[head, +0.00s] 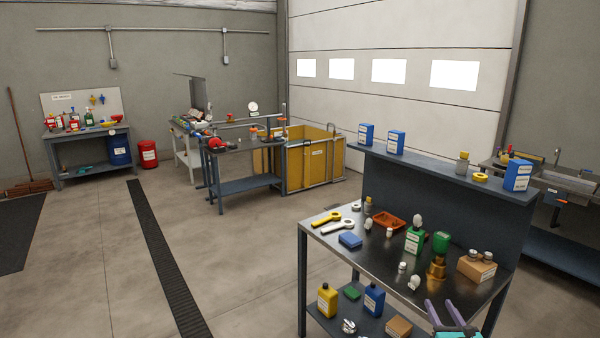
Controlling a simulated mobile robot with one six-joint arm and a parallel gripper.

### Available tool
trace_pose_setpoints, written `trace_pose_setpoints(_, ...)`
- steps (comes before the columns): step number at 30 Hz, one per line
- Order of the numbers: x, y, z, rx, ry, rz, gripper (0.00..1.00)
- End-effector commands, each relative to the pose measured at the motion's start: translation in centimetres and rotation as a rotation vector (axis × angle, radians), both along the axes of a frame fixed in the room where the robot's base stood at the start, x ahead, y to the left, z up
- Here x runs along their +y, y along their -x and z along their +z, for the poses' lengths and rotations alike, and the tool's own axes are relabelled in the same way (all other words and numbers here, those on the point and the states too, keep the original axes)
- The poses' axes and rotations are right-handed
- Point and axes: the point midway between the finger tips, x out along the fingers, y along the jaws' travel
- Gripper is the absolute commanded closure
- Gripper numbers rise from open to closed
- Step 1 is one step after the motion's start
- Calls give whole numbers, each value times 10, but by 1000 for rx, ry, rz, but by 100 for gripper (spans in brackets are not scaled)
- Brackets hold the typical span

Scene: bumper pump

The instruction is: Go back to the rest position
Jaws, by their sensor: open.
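My gripper (442,305) shows at the bottom edge, right of centre, with two purple-grey fingers pointing up and apart over a teal body. Nothing shows between the fingers. It appears in front of the near workbench (330,236), overlapping its front right part in the picture. The rest of my arm is out of view.
The bench top holds a green bottle (414,240), a brass item with a green top (437,255), a cardboard box (477,268), an orange tray (388,221) and yellow-handled tools (327,218). Bottles stand on its lower shelf. Open floor (240,260) lies left.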

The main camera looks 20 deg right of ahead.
Motion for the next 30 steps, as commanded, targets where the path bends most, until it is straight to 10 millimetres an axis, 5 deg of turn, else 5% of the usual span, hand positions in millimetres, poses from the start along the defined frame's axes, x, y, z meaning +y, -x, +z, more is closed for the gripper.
trace_pose_setpoints(6, 65, -47, -34, 6, -50, 98, 55)
trace_pose_setpoints(15, 144, -92, -86, 39, -162, 157, 55)
trace_pose_setpoints(30, 263, -121, -198, 153, -538, 90, 55)
